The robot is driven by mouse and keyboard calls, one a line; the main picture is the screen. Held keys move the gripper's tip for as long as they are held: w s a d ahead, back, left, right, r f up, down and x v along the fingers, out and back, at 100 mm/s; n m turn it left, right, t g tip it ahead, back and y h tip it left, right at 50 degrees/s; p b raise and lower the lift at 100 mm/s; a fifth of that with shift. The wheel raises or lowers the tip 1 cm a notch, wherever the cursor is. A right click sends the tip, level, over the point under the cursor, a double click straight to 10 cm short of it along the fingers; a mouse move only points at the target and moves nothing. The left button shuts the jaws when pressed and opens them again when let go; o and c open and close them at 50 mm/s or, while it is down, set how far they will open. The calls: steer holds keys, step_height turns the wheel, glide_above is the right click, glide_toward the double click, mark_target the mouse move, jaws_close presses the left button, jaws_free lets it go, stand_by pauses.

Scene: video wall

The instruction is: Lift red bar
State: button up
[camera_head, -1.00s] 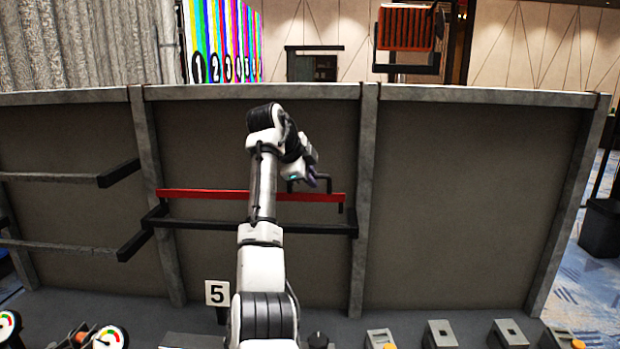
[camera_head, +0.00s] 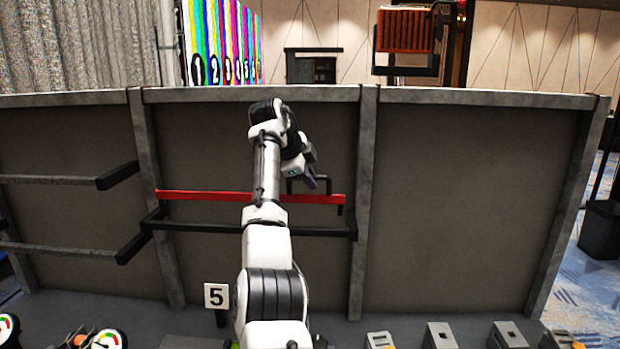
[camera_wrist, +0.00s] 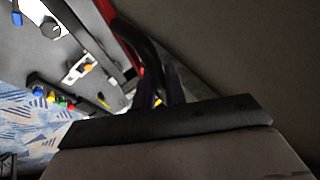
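The red bar (camera_head: 205,196) lies level across the front of the grey wall panel, above a black rail. My arm hides part of its middle. A black handle (camera_head: 290,184) rises from the bar just right of my arm. My gripper (camera_head: 312,182) is at this handle, just above the bar. In the wrist view, my gripper's dark fingers (camera_wrist: 158,90) are close to the curved black handle (camera_wrist: 143,45), with the red bar (camera_wrist: 106,11) beyond at the top. Whether the fingers touch or close on the handle cannot be told.
The right panel (camera_head: 470,200) is bare.

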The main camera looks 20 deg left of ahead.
steer(key=o, duration=0.4)
steer(key=shift+w+a+f, duration=0.1)
steer(key=shift+o, duration=0.2)
steer(key=v, duration=1.4)
steer(key=shift+b, duration=0.3)
steer(key=shift+f, duration=0.1)
